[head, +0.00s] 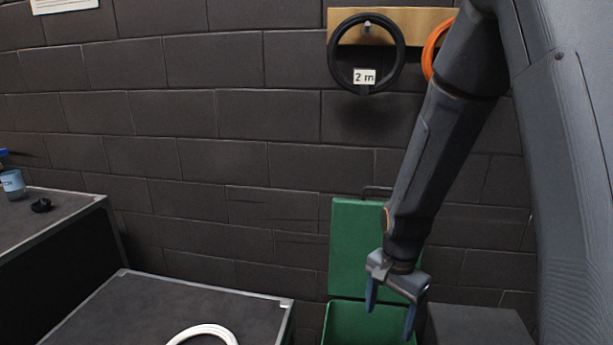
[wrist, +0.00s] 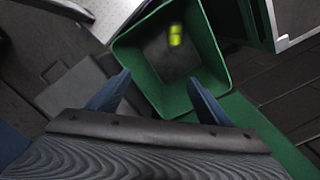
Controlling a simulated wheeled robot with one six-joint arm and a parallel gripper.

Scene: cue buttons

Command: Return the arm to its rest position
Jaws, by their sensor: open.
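My gripper (head: 389,305) hangs pointing down at the end of my arm, in front of the green bin (head: 350,322) in the head view. Its two blue fingers are apart with nothing between them. In the wrist view my gripper (wrist: 155,92) shows its open fingers over the near side of the green bin (wrist: 214,45). A small yellow-green object (wrist: 175,35) lies inside the bin, apart from the fingers. The bin's lid (head: 357,245) stands raised against the wall.
A dark table (head: 160,310) with a white ring (head: 203,332) is left of the bin. Black (head: 338,70) and orange (head: 430,50) coils hang on a wooden wall board.

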